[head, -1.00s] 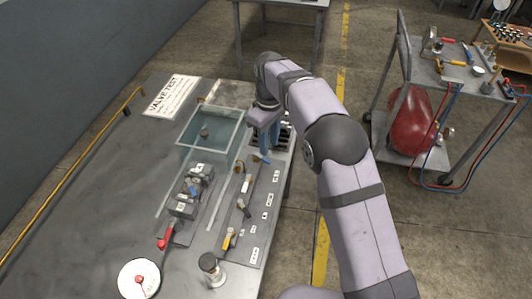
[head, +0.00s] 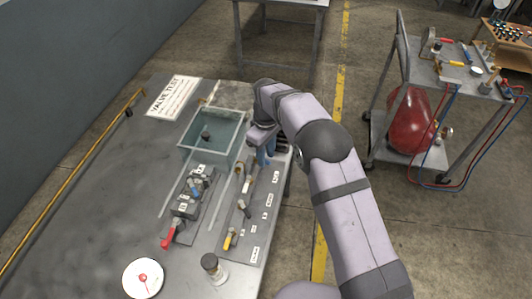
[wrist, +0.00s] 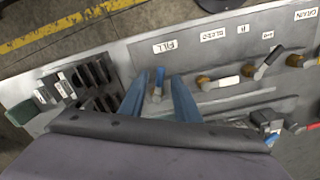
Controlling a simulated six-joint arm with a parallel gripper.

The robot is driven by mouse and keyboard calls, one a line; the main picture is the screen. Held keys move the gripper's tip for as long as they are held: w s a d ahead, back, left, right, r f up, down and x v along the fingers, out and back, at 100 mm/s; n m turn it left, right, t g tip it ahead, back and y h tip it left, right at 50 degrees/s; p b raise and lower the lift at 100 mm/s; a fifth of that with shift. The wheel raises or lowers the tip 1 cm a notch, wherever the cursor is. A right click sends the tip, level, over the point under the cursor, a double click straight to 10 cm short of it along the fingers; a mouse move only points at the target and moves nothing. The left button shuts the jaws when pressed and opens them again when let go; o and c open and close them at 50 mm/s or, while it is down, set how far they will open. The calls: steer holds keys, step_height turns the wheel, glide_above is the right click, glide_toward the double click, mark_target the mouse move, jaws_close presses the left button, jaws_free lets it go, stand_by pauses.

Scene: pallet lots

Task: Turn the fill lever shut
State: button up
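The fill lever (wrist: 160,79) has a blue handle and stands below the FILL label (wrist: 165,46) on the grey panel. In the wrist view its handle points up toward that label. My gripper (wrist: 161,90) is open, with one blue finger on each side of the handle. Gaps show between the handle and both fingers, and I cannot tell how deep the fingertips reach. In the head view my gripper (head: 264,154) is low over the far end of the lever row and hides the fill lever.
A white-handled lever (wrist: 222,82) is beside the fill lever, with black and yellow ones farther along. A slotted dark rack (wrist: 92,80) lies on the other side. A water tank (head: 228,148), a valve block (head: 187,204) with a red handle and a round gauge (head: 142,279) share the bench.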

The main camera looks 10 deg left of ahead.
steer(key=shift+f, duration=0.3)
jaws_close()
